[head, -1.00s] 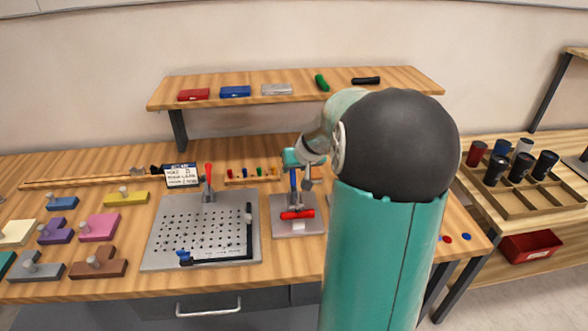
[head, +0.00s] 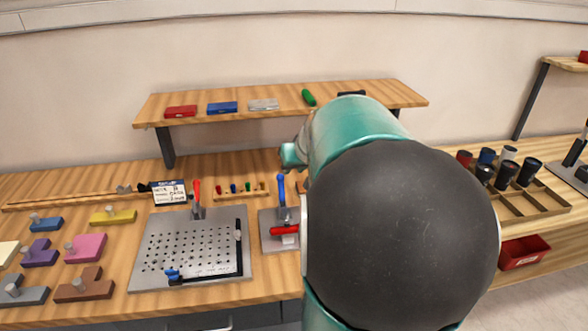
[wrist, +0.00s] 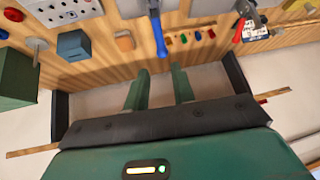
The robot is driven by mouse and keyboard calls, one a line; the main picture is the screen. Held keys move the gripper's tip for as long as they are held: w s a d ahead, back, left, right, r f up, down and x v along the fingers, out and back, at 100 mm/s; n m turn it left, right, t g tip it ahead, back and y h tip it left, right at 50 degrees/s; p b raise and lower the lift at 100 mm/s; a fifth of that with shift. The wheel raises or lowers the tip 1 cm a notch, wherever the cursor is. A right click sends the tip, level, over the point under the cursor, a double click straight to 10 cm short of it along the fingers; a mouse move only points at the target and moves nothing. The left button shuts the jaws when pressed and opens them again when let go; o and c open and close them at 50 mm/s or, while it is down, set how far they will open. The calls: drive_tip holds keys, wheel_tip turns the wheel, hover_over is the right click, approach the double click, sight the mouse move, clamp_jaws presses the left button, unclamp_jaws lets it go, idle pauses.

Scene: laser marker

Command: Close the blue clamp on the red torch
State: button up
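The blue clamp (head: 281,188) stands with its handle upright on a grey plate (head: 268,243) in the head view. The red torch (head: 285,231) lies across the plate in front of the handle, its right end near my arm. In the wrist view the blue clamp handle (wrist: 158,36) shows at the top centre; the red torch is not clearly seen there. My gripper (wrist: 160,88) is open, its two green fingers apart with nothing between them. The handle lies ahead of the gap, apart from the fingers. In the head view my arm hides most of the gripper.
A perforated plate (head: 160,243) with a red-handled clamp (head: 196,193) stands left of the torch plate. A small rack (head: 240,190) with coloured pegs lies behind. A shelf (head: 290,110) spans the back. Colored blocks lie at left; a tray (head: 513,201) with cups stands at right.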

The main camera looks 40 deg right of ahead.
sight(281, 191)
drive_tip(key=shift+d+f+m, duration=0.25)
drive_tip(key=shift+f+m, duration=0.05)
drive_tip(key=shift+f, duration=0.1)
drive_tip(key=c, duration=0.3)
drive_tip(key=d+f+m+y, duration=0.1)
drive_tip(key=f, duration=0.1)
drive_tip(key=w+d+f+m+y, duration=0.1)
drive_tip(key=f+m+y, duration=0.1)
drive_tip(key=w+d+f+m+t+y, duration=0.1)
drive_tip(key=d+f+m+y, duration=0.1)
drive_tip(key=shift+f, duration=0.2)
clamp_jaws()
drive_tip(key=d+f+m+t+y, duration=0.4)
drive_tip(key=d+f+m+t, duration=0.15)
drive_tip(key=d, duration=0.25)
drive_tip(key=w+a, duration=0.6)
drive_tip(key=a, duration=0.1)
drive_tip(key=shift+w+r+m, duration=0.15)
drive_tip(key=shift+m, duration=0.2)
